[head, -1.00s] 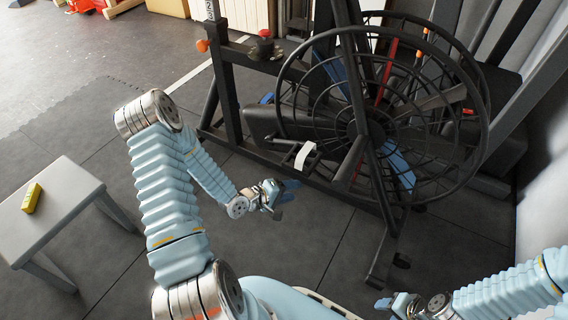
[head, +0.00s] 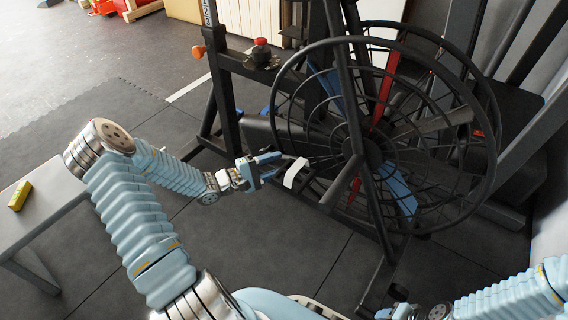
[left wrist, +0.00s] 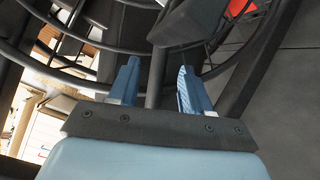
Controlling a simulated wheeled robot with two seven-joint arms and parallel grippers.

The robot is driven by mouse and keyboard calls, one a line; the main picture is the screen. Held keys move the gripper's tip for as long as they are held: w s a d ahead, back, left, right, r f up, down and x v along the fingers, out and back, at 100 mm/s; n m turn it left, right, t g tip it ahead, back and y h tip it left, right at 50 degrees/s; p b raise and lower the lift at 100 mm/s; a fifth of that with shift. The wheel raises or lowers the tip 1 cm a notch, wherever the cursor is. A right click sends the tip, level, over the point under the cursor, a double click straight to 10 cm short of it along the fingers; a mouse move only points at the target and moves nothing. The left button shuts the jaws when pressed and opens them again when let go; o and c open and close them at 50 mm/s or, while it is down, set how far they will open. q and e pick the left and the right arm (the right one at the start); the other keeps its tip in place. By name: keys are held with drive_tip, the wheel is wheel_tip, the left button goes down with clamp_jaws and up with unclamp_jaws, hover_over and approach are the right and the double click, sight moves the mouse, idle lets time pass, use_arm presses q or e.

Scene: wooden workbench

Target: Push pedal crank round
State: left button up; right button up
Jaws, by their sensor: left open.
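The exercise bike's large spoked wheel (head: 375,150) stands at the right of the head view. Its dark pedal with a white strap (head: 296,172) is at the wheel's lower left, and the dark crank (head: 342,180) runs from there towards the hub. My left gripper (head: 270,168) is open, just left of the pedal, its fingers pointing at it. Whether they touch is unclear. In the left wrist view, the two blue fingers (left wrist: 159,88) are apart, with a dark bar showing between them. My right gripper (head: 384,313) is cut off at the bottom edge.
The bike's dark frame post (head: 222,95) and a red-topped knob (head: 262,52) rise behind my left forearm. A grey table (head: 50,215) with a yellow block (head: 19,195) stands at the left. Dark floor tiles (head: 290,245) in front are clear.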

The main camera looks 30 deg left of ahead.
use_arm(q)
drive_tip(key=shift+x, duration=1.7)
drive_tip(key=shift+c, duration=0.4)
clamp_jaws()
